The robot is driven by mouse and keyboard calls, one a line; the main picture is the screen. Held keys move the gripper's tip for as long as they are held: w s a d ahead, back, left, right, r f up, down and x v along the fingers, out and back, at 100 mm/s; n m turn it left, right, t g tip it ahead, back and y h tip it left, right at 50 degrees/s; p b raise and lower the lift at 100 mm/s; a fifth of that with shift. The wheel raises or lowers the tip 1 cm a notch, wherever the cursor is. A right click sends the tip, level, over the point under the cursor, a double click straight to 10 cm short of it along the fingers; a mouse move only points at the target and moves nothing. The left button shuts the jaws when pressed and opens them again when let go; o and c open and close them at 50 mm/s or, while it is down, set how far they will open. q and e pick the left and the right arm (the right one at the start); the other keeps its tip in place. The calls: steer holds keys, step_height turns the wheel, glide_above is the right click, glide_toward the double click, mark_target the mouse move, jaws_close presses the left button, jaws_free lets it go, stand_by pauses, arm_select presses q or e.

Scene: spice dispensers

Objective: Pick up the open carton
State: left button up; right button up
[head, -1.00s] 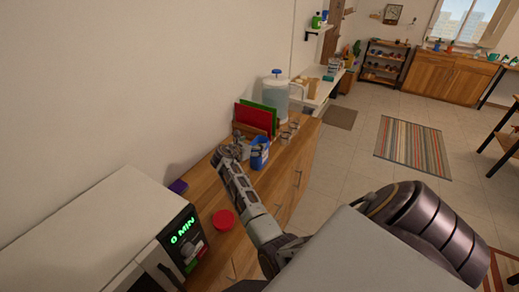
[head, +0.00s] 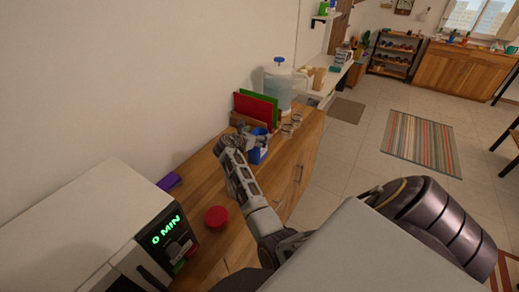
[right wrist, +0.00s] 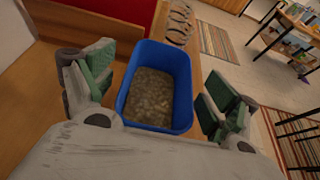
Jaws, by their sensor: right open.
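The open carton (head: 258,150) is blue and stands on the wooden counter, partly hidden behind my right gripper in the head view. In the right wrist view the carton (right wrist: 158,86) is seen from above, open at the top, with brownish grainy contents. My right gripper (head: 243,132) is open. In the right wrist view its green-padded fingers (right wrist: 157,88) stand on either side of the carton, with a gap showing on both sides. My left gripper is not in view.
A rack with red (head: 256,109) and green boards stands behind the carton, by a water jug (head: 280,88). A red round lid (head: 216,217), a purple item (head: 168,182) and a microwave (head: 110,225) are nearer.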

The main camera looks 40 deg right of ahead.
steer(key=shift+r, duration=0.1)
steer(key=shift+a, duration=0.15)
steer(key=c, duration=1.7)
steer(key=shift+r, duration=0.2)
steer(key=shift+r, duration=4.9)
